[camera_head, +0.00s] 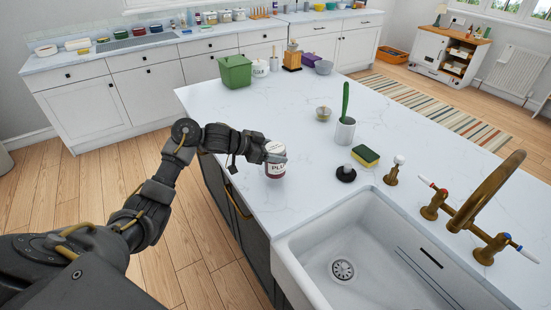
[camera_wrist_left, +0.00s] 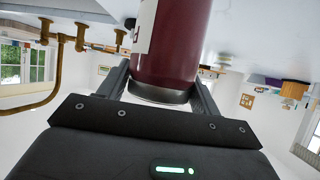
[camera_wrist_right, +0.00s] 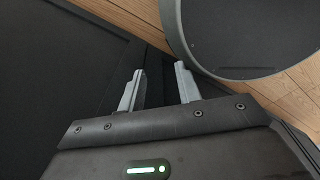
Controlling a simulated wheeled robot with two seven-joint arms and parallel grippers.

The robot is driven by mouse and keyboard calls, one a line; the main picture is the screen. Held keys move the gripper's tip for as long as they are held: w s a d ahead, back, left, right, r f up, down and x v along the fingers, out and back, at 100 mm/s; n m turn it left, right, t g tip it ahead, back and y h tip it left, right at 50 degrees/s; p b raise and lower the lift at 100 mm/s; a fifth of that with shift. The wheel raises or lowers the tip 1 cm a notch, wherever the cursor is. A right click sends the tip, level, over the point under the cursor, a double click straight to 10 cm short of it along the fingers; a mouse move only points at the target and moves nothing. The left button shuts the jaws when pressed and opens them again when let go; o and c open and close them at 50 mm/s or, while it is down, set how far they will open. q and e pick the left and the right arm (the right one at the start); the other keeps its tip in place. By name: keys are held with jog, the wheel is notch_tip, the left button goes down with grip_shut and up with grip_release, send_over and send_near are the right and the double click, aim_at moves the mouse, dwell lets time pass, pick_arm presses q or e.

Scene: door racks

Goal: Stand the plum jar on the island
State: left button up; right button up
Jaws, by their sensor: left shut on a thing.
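The plum jar (camera_head: 275,167), white-labelled with a dark red body, is upright at the left edge of the island (camera_head: 225,108). I cannot tell whether its base touches the top. My left gripper (camera_head: 272,155) is shut on the jar near its upper part. In the left wrist view the dark red jar (camera_wrist_left: 172,45) sits between the fingers of the left gripper (camera_wrist_left: 160,88), and the picture is upside down. My right gripper (camera_wrist_right: 158,88) shows only in the right wrist view, with its fingers apart and nothing between them.
A white sink (camera_head: 345,272) with a brass tap (camera_head: 485,195) lies right of the jar. A black stopper (camera_head: 346,173), a sponge (camera_head: 366,155) and a cup with a green brush (camera_head: 345,130) stand nearby. A green bin (camera_head: 235,71) is farther back. The island's near-left top is clear.

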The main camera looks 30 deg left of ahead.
pick_arm(q)
jog(key=shift+w+f, duration=0.5)
jog(key=shift+w, duration=0.1)
jog(key=shift+s+f+p, duration=0.15)
jog(key=shift+f+p, duration=0.45)
jog(key=shift+f, duration=0.8)
pick_arm(e)
jog(key=shift+w+r, duration=0.25)
jog(key=shift+r, duration=0.4)
pick_arm(q)
jog(key=shift+f, duration=0.2)
pick_arm(e)
jog(key=shift+f, duration=0.1)
pick_arm(q)
jog(key=o, duration=1.3)
jog(key=shift+s, duration=0.1)
